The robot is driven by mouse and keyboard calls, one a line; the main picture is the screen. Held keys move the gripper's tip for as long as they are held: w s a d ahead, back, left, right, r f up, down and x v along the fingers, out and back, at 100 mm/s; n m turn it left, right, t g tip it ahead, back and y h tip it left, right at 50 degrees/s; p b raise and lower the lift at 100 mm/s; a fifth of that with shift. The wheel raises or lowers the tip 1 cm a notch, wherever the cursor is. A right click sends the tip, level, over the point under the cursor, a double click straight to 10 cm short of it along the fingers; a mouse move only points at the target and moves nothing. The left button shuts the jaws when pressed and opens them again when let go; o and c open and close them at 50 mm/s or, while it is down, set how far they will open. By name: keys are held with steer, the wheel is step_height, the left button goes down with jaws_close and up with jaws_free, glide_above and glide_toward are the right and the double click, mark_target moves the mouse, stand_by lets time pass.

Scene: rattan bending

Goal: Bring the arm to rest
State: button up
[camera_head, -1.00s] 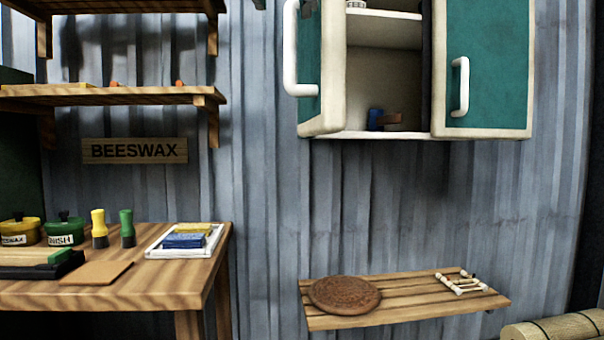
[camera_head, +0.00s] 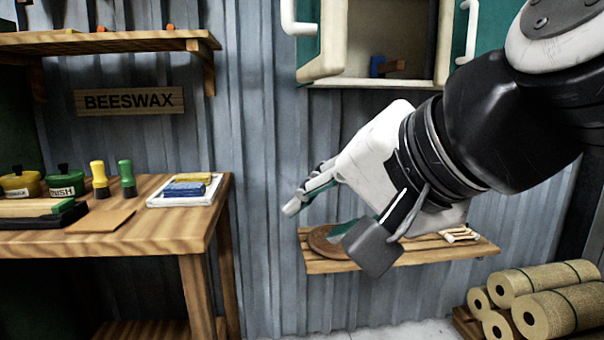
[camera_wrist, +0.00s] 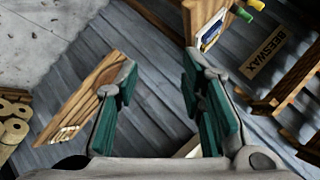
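My gripper (camera_head: 325,230) reaches in from the right in the head view, in the air in front of the slatted wall shelf. In the wrist view my gripper (camera_wrist: 160,95) shows its two green-padded fingers wide apart with nothing between them. Behind the fingers is the grey corrugated wall (camera_wrist: 155,50). My gripper hides part of the round brown disc (camera_head: 322,240) on the shelf in the head view.
The slatted shelf (camera_head: 440,251) holds the disc and small pale pieces (camera_head: 460,235). A workbench (camera_head: 140,243) with pots, brushes and a white tray (camera_head: 158,200) stands left. An open-fronted cabinet (camera_head: 335,40) hangs above. Rolled bundles (camera_head: 545,280) lie at lower right.

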steer(key=s+d+f+n+g+h+p, duration=0.1)
steer(key=s+d+f+n+g+h, duration=0.65)
steer(key=s+d+f, duration=1)
step_height(320, 180, up, 31)
steer(key=s+m+t+y+p, duration=0.1)
steer(key=m+t+p, duration=0.1)
steer(key=p, duration=2.7)
steer(key=shift+a+y, duration=0.35)
steer(key=shift+a, duration=0.05)
